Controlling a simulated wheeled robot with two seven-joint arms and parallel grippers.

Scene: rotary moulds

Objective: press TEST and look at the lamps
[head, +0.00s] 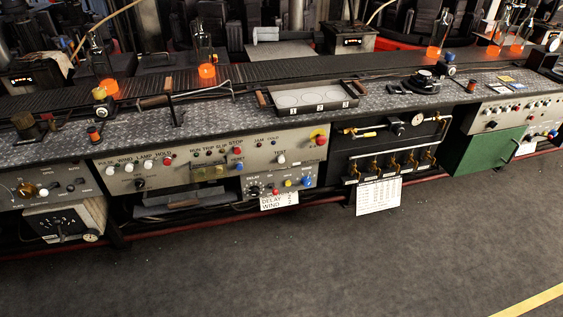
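The TEST button (281,159) is a pale knob under the label TEST, right of centre on the grey control panel (180,172). A row of small lamps (209,152) sits under the labels RUN, TRIP and SLIP. More small lamps (262,148) sit under JAM and COLD. The lamps look dark, but they are too small to tell surely. A red STOP button (238,151) lies between the two lamp groups. Neither of my grippers is in the head view, and nothing touches the panel.
A metal bench top (220,116) runs above the panel, with a numbered tray (310,98) on it. A conveyor (270,72) with glowing orange pieces passes behind. A printed sheet (378,196) hangs right of the panel. The dark floor (300,260) in front is clear.

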